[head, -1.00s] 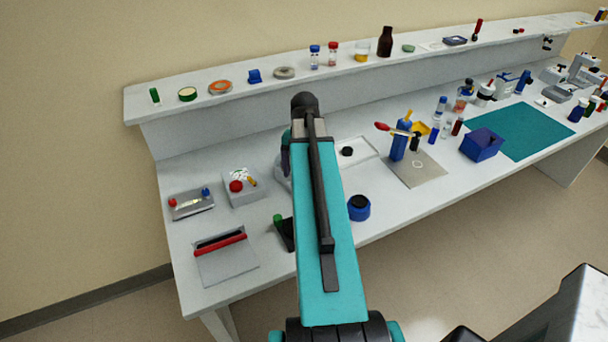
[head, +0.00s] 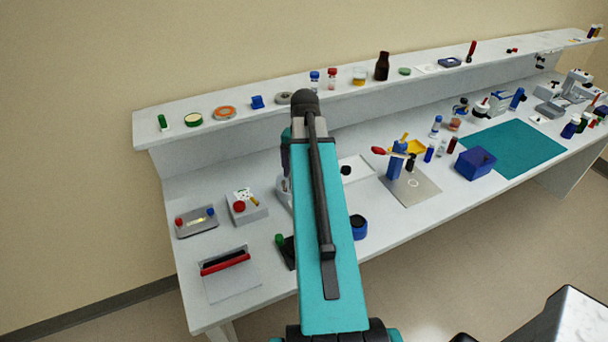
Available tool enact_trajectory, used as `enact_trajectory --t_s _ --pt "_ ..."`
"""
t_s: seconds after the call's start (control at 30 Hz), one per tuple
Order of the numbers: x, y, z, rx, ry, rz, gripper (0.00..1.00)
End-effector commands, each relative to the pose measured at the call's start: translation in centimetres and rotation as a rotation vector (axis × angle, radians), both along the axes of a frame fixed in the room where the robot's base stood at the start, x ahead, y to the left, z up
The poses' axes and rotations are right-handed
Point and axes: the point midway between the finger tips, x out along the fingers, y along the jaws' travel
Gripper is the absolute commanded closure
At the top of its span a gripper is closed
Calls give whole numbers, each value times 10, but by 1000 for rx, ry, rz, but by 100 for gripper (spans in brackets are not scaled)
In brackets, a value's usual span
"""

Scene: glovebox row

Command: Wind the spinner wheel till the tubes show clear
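I cannot pick out the spinner wheel for sure. A blue upright stand (head: 396,168) with a red-ended lever (head: 379,151) and a yellow part stands at the back of a grey plate (head: 418,196), which carries a pale ring. Several small capped tubes (head: 429,153) stand to its right; whether their contents are clear is too small to tell. My teal arm (head: 333,230) rises through the middle of the view and hides part of the bench. My gripper does not show; the far end of the arm hides it.
On the left bench are a grey device with red and blue knobs (head: 197,222), a box with a red button (head: 246,206) and a red-barred tray (head: 230,275). A blue round pot (head: 359,227) is beside my arm. A blue box (head: 475,163) and teal mat (head: 515,140) lie right.

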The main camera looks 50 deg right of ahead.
Motion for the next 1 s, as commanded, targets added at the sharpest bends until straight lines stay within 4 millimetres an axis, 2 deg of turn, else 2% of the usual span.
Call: enact_trajectory --t_s 0.13,0.67,0.87,1.0 --pt "0 0 7 0 0 0 15" --pt "0 0 7 1 0 21 15" --pt "-3 2 7 11 11 147 15" --pt "-4 6 8 29 24 306 15"
